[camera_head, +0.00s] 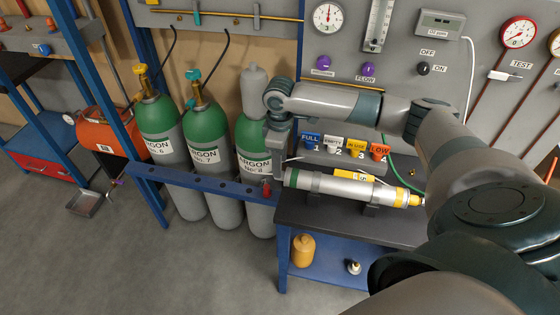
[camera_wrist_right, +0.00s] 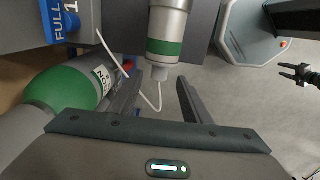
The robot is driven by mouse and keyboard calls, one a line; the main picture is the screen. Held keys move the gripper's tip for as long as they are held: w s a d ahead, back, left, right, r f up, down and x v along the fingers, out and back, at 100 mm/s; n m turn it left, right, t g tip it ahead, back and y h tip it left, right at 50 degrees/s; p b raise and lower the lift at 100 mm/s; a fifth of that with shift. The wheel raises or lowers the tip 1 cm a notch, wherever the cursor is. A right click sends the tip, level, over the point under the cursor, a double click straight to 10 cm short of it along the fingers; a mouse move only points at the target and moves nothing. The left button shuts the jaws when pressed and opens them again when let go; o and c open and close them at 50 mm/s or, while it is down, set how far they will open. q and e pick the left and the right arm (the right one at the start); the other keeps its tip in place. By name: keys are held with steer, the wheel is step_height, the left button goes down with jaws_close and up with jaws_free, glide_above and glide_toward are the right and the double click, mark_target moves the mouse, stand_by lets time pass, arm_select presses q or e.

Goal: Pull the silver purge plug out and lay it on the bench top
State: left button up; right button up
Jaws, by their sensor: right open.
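A silver tube with a green band (camera_head: 325,186) lies on stands on the dark bench top (camera_head: 310,217). The silver purge plug (camera_wrist_right: 159,73) shows as a small stub at the tube's end beyond the green band in the right wrist view. My right gripper (camera_wrist_right: 157,88) is open, its two fingers spread either side of the plug line and apart from it; the plug is not gripped. In the head view this gripper (camera_head: 278,150) is at the tube's left end, and its fingertips are hard to make out. A small dark gripper, apparently my left (camera_wrist_right: 300,74), shows at the right wrist view's edge.
A thin white bent line (camera_wrist_right: 112,54) passes near the plug. Argon cylinders (camera_head: 205,135) stand left of the bench behind a blue rail (camera_head: 205,183). Coloured tags (camera_head: 345,146) stand behind the tube. Bare bench top lies in front of the tube.

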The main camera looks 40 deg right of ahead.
step_height(320, 180, down, 3)
steer(key=b, duration=0.3)
steer(key=shift+f, duration=0.2)
steer(key=shift+f+p, duration=0.3)
steer(key=shift+f, duration=0.05)
arm_select(q)
steer(key=shift+f, duration=1.75)
arm_select(e)
steer(key=shift+f, duration=1.3)
arm_select(q)
steer(key=shift+r+p, duration=1.1)
steer(key=shift+r, duration=0.1)
arm_select(e)
jaws_close()
